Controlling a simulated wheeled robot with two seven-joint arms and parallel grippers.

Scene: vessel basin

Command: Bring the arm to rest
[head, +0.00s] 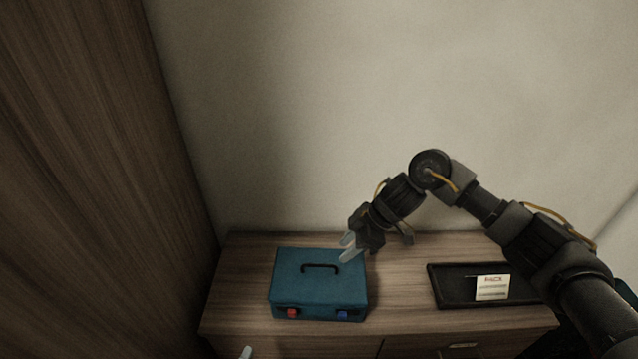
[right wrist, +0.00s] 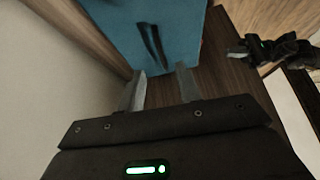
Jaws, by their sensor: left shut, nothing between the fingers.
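My right arm reaches in from the right in the head view, bent at the elbow. Its right gripper (head: 347,249) is above the far right corner of a blue case (head: 318,283). In the right wrist view, the right gripper's two fingers (right wrist: 160,70) stand apart with nothing between them, and the case (right wrist: 115,30) with its dark handle lies beyond. Only a pale tip of my left gripper (head: 246,352) shows at the bottom edge of the head view; it is shut and empty, in front of the case. A dark gripper and arm also show at the right of the right wrist view.
The case stands closed on a wooden cabinet top (head: 400,288), with a red and a blue latch in front. A black tray (head: 450,289) holding a white card (head: 492,287) lies at the right. A tall wooden panel (head: 90,180) rises at the left; a plain wall stands behind.

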